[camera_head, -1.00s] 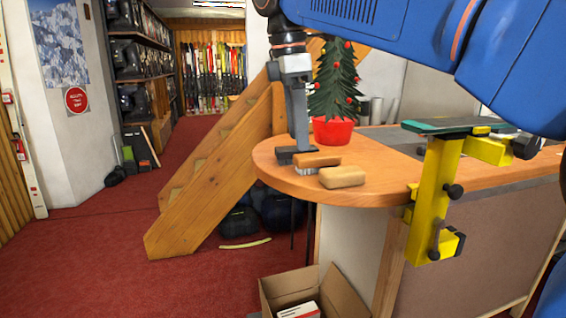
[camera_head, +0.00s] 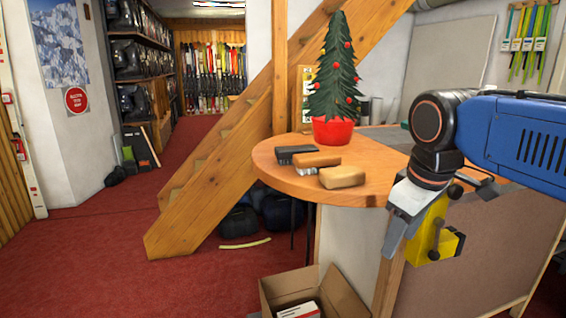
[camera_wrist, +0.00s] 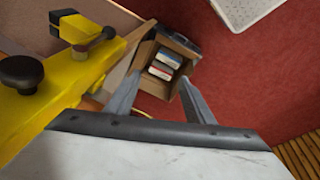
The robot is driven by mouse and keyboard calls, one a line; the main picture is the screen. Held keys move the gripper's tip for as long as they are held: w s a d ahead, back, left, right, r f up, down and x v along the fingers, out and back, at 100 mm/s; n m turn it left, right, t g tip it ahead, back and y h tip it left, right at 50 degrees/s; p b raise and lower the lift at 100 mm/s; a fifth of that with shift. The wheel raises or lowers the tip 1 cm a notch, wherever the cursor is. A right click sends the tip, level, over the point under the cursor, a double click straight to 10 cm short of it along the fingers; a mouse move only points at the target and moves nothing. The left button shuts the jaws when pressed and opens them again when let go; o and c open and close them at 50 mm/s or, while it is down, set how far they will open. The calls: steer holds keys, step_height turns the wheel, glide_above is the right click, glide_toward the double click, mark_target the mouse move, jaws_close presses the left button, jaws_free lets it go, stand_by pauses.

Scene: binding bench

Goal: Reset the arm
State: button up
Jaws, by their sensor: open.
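My gripper (camera_head: 392,240) hangs in front of the bench's front edge, pointing down beside the yellow clamp. It is open, with nothing between its fingers. In the wrist view, the two grey fingers of my gripper (camera_wrist: 161,78) stand apart, with the cardboard box and red floor visible beyond them. The yellow clamp (camera_wrist: 80,70) fills the left of that view; in the head view my arm and gripper hide part of the clamp (camera_head: 430,235).
On the rounded bench top (camera_head: 270,165) lie a dark block (camera_head: 296,153), a brown-topped brush (camera_head: 317,160) and a tan block (camera_head: 342,177), near a potted tree (camera_head: 334,90). An open cardboard box (camera_head: 345,293) stands below. Red carpet is clear at left.

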steer(key=s+d+f+m+t, duration=0.1)
steer(key=s+d+f+m, duration=0.2)
steer(key=f, duration=0.4)
steer(key=s+d+f+m, duration=0.2)
steer(key=s+f+m, duration=0.2)
steer(key=s+f, duration=0.2)
step_height(320, 180, down, 2)
steer(key=shift+d+f+t, duration=0.15)
steer(key=shift+d+t, duration=0.25)
